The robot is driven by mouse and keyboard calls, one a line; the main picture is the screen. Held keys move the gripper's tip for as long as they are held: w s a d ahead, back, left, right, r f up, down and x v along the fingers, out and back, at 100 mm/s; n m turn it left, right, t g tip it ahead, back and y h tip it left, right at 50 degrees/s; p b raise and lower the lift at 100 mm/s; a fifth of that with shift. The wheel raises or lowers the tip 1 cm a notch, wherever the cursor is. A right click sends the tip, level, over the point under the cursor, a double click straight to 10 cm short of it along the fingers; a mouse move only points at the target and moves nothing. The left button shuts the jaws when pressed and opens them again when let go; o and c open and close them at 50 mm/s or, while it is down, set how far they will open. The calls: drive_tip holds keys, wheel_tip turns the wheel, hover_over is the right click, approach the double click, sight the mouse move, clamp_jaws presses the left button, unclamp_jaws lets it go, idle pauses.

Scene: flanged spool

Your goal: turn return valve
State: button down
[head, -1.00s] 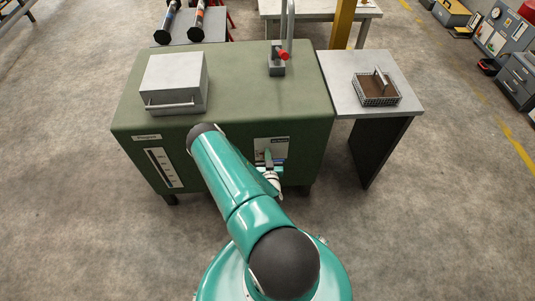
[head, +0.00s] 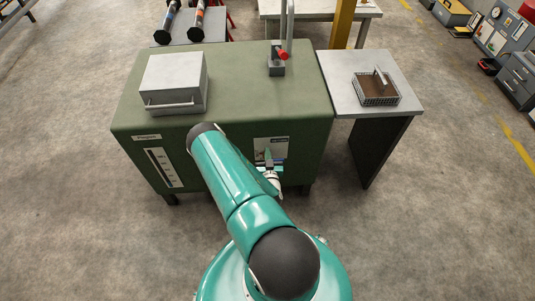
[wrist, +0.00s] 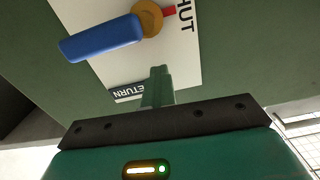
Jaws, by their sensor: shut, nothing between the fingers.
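The return valve shows in the wrist view as a blue lever (wrist: 100,38) on a round brass hub (wrist: 149,17). It sits on a white plate (wrist: 190,65) with lettering ending "HUT", a red mark and a dark "RETURN" label (wrist: 128,93). The lever points left and slightly down from the hub in that picture. My gripper (wrist: 160,72) is shut and empty. Its fingertips are in front of the plate, below the hub and right of the lever, and look apart from it. In the head view, my gripper (head: 269,160) is at the green cabinet's front; the lever cannot be made out there.
The green cabinet (head: 230,100) carries a grey lidded box (head: 175,80) and a fitting with a red knob (head: 282,55). A side table (head: 345,95) with a wire basket (head: 377,90) adjoins its right. The floor around the front is clear.

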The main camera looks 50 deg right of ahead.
drive_tip(key=c, duration=1.3)
unclamp_jaws()
drive_tip(key=shift+a, duration=0.1)
